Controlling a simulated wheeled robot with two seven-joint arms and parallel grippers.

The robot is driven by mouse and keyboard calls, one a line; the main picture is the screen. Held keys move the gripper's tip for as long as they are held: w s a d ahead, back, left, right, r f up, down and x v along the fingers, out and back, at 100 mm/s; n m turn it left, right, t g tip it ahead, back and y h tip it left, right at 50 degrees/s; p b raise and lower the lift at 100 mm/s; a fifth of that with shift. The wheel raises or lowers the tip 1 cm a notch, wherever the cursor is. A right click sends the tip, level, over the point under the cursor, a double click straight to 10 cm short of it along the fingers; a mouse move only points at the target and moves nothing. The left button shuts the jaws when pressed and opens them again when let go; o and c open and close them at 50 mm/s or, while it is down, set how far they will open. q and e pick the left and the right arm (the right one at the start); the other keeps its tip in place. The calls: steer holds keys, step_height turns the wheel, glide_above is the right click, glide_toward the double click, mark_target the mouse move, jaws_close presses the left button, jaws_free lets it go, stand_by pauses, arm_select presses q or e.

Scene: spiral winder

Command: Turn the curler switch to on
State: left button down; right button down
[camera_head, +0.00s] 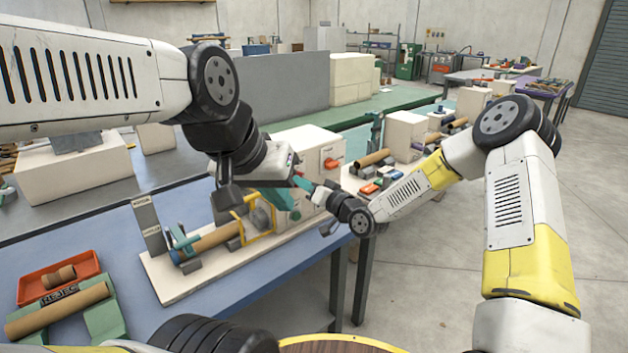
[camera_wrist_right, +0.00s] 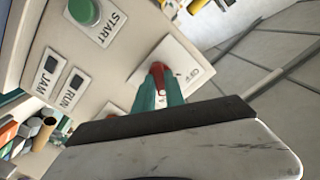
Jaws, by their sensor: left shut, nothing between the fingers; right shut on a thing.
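The spiral winder is a cream machine box (camera_head: 311,143) on a pale base board (camera_head: 160,277), in the middle of the head view. In the right wrist view its panel (camera_wrist_right: 118,68) fills the upper left, with a white switch plate (camera_wrist_right: 183,62) partly covered by my fingers. My right gripper (camera_wrist_right: 158,92) is shut on the red curler switch (camera_wrist_right: 158,72) in front of that plate; it also shows in the head view (camera_head: 299,181). The plate's lettering is too small to read surely. My left gripper (camera_head: 291,211) is shut and empty, low beside the machine box.
A green START button (camera_wrist_right: 84,12) and RUN (camera_wrist_right: 72,88) and JAM (camera_wrist_right: 50,64) indicators sit on the panel. A cardboard tube (camera_head: 208,241) lies on the winder, with a yellow frame (camera_head: 238,222) beside it. A red tray (camera_head: 58,277) stands at lower left.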

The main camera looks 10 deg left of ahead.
steer(key=shift+f+m, duration=0.1)
steer(key=shift+m, duration=0.5)
steer(key=c, duration=1.4)
jaws_free()
steer(key=v, duration=0.8)
